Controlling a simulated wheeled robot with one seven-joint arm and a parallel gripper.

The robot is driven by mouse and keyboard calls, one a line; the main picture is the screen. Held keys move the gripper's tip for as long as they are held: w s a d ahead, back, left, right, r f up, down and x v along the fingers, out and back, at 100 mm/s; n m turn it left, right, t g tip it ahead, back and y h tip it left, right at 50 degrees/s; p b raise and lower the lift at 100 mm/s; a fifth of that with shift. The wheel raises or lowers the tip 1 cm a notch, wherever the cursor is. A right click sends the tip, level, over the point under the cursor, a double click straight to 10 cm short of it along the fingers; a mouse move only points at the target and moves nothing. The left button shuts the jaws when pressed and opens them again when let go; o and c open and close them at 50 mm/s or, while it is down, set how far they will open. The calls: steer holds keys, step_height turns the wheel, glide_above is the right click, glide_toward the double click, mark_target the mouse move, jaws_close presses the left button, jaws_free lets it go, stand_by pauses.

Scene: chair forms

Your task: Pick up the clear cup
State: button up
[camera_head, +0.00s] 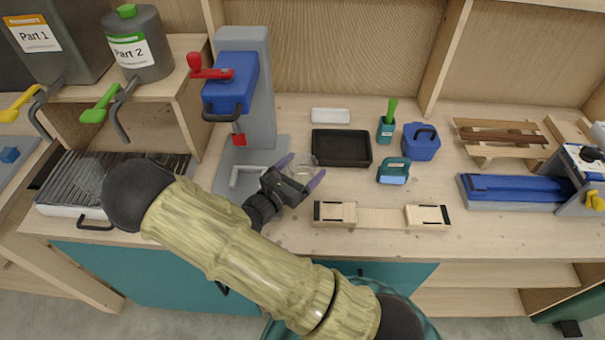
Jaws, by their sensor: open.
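The clear cup (303,163) is small and see-through, and stands on the wooden bench just beyond my gripper. My gripper (300,171) is open, with its two purple-tipped fingers spread to the left and right. The cup shows in the gap at the fingertips, and its lower part is partly hidden by the gripper. I cannot tell whether the fingers touch it.
A grey press with a blue head (230,85) and red handle stands left of my gripper. A black tray (341,148) lies to the right of the cup. A wooden jig (383,215) lies in front. A teal item (393,171) and a blue box (421,142) stand farther right.

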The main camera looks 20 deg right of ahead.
steer(key=shift+w+d, duration=0.2)
steer(key=shift+d, duration=0.05)
stand_by(0.3)
steer(key=c, duration=0.9)
steer(key=shift+o, duration=0.3)
steer(key=shift+r, duration=0.1)
step_height(320, 180, up, 10)
steer(key=shift+a, duration=0.1)
